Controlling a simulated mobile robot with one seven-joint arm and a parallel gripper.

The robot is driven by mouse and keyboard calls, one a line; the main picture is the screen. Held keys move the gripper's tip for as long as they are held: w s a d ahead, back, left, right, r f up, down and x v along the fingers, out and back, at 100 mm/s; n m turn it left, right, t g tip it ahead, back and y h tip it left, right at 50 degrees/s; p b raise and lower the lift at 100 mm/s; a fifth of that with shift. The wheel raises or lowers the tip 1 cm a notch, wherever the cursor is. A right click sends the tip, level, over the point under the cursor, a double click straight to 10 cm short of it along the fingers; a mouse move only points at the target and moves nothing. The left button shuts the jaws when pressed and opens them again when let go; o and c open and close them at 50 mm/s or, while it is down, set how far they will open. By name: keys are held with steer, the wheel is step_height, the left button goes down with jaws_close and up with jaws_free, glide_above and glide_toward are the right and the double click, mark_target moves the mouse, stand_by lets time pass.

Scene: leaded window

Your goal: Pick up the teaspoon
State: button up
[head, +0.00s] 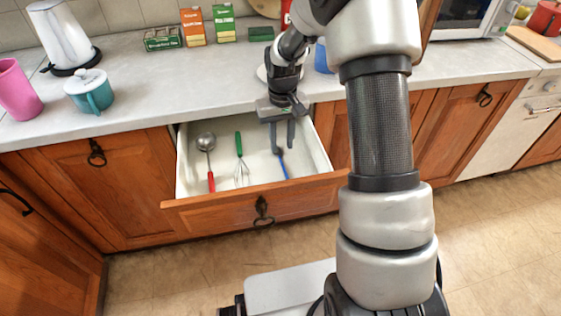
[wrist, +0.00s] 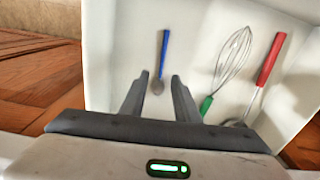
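The teaspoon (head: 282,165) has a blue handle and lies on the floor of the open drawer (head: 312,163), at its right side in the head view. In the wrist view the teaspoon (wrist: 163,58) lies with its small grey bowl toward me and its blue handle pointing away. My gripper (head: 282,147) is above the drawer over the bowl end. In the wrist view my gripper (wrist: 157,80) has its two fingers apart, one each side of the bowl as seen from above. Nothing is held. The height of the fingers above the spoon is hard to tell.
A whisk (head: 240,160) with a green handle and a ladle (head: 207,158) with a red handle lie in the same drawer. The drawer walls stand around them.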

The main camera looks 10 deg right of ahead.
mark_target(281, 159)
steer(key=f+b, duration=0.1)
steer(key=f, duration=0.4)
steer(key=shift+a+f, duration=0.15)
steer(key=shift+a, duration=0.05)
jaws_close()
